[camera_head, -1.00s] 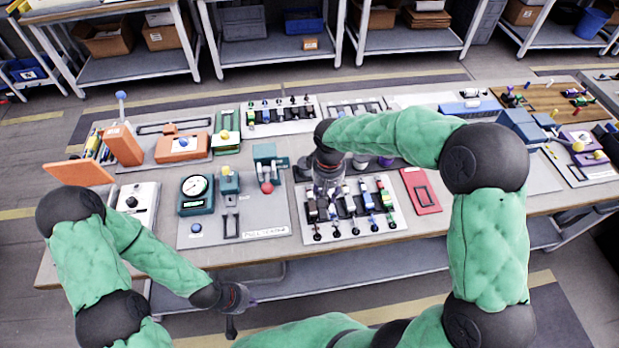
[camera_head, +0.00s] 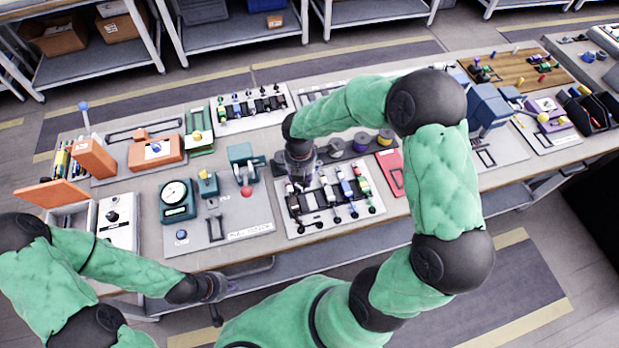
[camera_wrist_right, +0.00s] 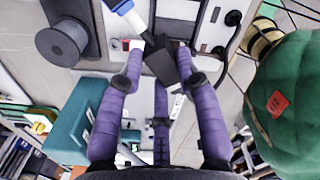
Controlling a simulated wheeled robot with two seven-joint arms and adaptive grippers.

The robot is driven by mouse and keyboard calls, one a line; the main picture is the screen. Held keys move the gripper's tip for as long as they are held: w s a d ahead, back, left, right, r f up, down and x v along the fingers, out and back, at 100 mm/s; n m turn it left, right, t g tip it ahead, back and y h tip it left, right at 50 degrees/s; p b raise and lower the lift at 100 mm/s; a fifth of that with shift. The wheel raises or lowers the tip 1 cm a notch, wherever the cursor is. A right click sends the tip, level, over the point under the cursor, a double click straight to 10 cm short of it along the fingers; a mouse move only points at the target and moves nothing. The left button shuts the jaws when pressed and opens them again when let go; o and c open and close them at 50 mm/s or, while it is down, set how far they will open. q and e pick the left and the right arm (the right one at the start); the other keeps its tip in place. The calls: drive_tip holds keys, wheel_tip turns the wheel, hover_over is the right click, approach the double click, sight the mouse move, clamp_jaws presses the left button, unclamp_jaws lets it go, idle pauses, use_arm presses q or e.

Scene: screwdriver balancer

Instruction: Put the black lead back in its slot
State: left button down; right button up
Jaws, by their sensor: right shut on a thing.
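The white lead panel (camera_head: 376,208) lies on the bench near its front edge, with several coloured leads and a row of black knobs. My right gripper (camera_head: 300,184) is over the panel's back left part. In the right wrist view, its purple fingers (camera_wrist_right: 161,66) are shut on a dark block, the black lead (camera_wrist_right: 160,58). The lead is close to the panel's surface; I cannot tell whether it touches. The slot under it is mostly hidden. My left gripper (camera_head: 214,298) hangs in front of the bench, away from the panel; its fingers are too small to read.
A grey board with a dial gauge (camera_head: 177,200) and a red-knobbed teal lever (camera_head: 243,166) lies left of the panel. Wire spools (camera_head: 361,141) stand behind it, and a red frame (camera_head: 391,172) lies right. Another lead rack (camera_head: 249,106) is farther back.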

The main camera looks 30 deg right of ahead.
drive_tip(key=n, duration=0.2)
drive_tip(key=s+n+p, duration=0.1)
drive_tip(key=n, duration=0.1)
drive_tip(key=d+n, duration=0.1)
drive_tip(key=n, duration=0.1)
drive_tip(key=shift+s, duration=0.15)
drive_tip(key=f+n+b, duration=0.3)
drive_tip(key=s+f+n+b, duration=0.1)
drive_tip(key=f, duration=0.1)
drive_tip(key=shift+d+f, duration=0.2)
drive_tip(key=shift+f+b, duration=0.5)
drive_tip(key=shift+f, duration=0.7)
drive_tip(key=shift+w+p, duration=0.2)
drive_tip(key=shift+p, duration=0.1)
drive_tip(key=shift+f, duration=0.6)
idle(0.5)
